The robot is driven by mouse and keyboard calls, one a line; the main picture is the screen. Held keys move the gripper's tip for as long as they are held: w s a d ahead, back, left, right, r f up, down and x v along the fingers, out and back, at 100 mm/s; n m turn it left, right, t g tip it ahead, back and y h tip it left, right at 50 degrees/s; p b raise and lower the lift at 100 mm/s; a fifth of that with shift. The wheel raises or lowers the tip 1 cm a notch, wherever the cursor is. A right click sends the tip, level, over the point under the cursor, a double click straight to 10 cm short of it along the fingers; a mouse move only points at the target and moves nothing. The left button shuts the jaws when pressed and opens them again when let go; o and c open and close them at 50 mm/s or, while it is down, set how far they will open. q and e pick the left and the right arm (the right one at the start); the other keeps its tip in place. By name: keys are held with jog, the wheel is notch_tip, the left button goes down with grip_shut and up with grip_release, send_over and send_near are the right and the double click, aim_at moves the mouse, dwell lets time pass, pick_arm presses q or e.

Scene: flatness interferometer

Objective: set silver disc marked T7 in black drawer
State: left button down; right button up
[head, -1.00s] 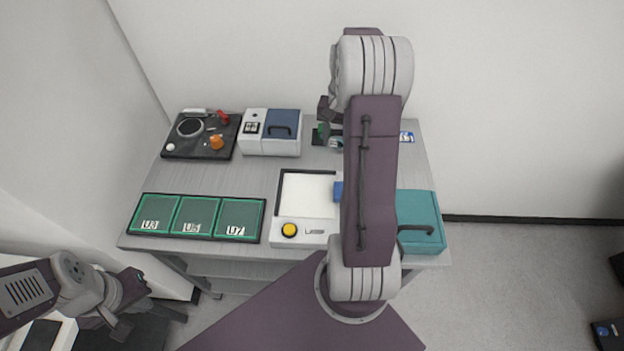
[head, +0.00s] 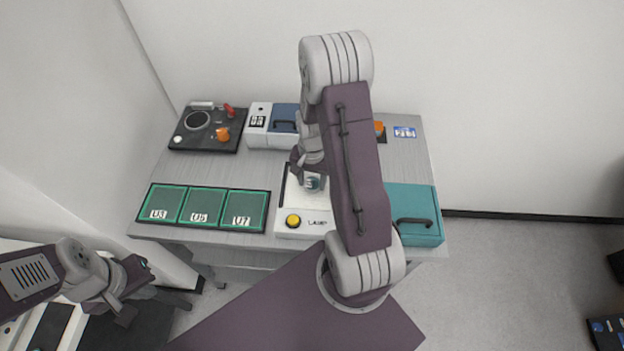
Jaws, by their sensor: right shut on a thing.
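My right gripper (head: 310,182) is shut on a small round silver-grey disc (head: 314,183) with a pale marking too small to read. It holds the disc over the black-edged white panel of the lamp unit (head: 299,226); how high above it I cannot tell. My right arm hides part of that unit. My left gripper (head: 142,268) is low at the left, off the front of the table, and its jaws are too small to judge. I cannot make out a black drawer for certain.
Green-framed trays U3 (head: 161,204), U5 (head: 199,207) and U7 (head: 244,211) lie front left. A black panel with an orange knob (head: 222,135) is back left. A white and blue box (head: 259,125) stands behind. A teal box (head: 415,213) is at the right.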

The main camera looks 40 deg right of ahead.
jog(key=shift+w+d+f, duration=0.1)
jog(key=shift+w+f, duration=0.05)
jog(key=shift+f, duration=0.2)
jog(key=o, duration=1.4)
